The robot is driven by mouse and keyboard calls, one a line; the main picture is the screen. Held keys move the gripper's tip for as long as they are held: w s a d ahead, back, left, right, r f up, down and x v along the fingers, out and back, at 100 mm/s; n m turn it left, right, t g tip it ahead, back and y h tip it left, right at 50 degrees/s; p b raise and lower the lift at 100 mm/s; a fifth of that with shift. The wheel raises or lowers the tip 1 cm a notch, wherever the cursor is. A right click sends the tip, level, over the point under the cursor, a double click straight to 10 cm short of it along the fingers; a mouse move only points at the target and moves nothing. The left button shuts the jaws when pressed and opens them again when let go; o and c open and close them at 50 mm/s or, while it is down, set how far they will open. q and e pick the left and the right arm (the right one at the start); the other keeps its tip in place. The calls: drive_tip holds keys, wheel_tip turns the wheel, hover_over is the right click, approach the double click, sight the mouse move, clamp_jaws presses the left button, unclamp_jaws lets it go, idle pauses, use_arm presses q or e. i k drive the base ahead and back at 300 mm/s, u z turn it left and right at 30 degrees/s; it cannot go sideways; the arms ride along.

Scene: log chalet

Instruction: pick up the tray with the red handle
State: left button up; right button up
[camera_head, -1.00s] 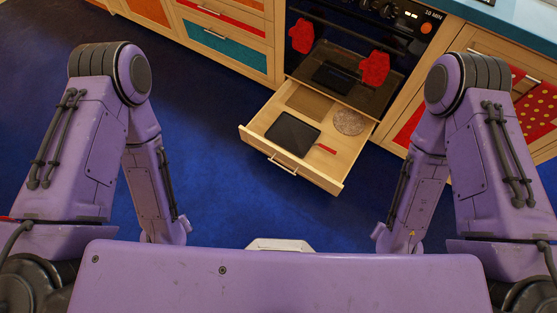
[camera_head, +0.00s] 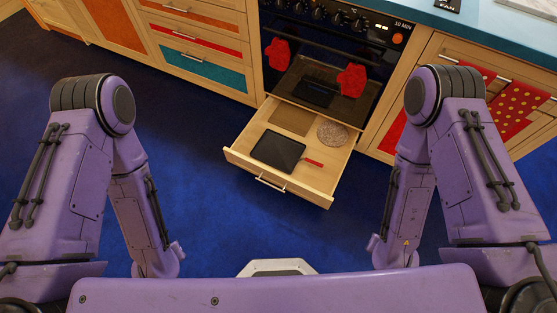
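A dark flat square tray (camera_head: 277,151) with a short red handle (camera_head: 313,163) on its right side lies in an open wooden drawer (camera_head: 234,155) below the oven. Both my arms are bent with the forearms pointing down, one on each side of the drawer. My grippers are not visible; the lower ends of the arms are near the bottom of the picture, well apart from the tray.
A round patterned trivet (camera_head: 332,133) and a brown square board (camera_head: 291,119) lie behind the tray in the drawer. The black oven (camera_head: 320,60) with red mitts (camera_head: 351,80) stands above. Cabinets flank it. The blue floor (camera_head: 200,165) before the drawer is clear.

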sight(283, 153)
drive_tip(key=z, duration=1.85)
drive_tip(key=i, duration=1.05)
drive_tip(key=u, duration=2.6)
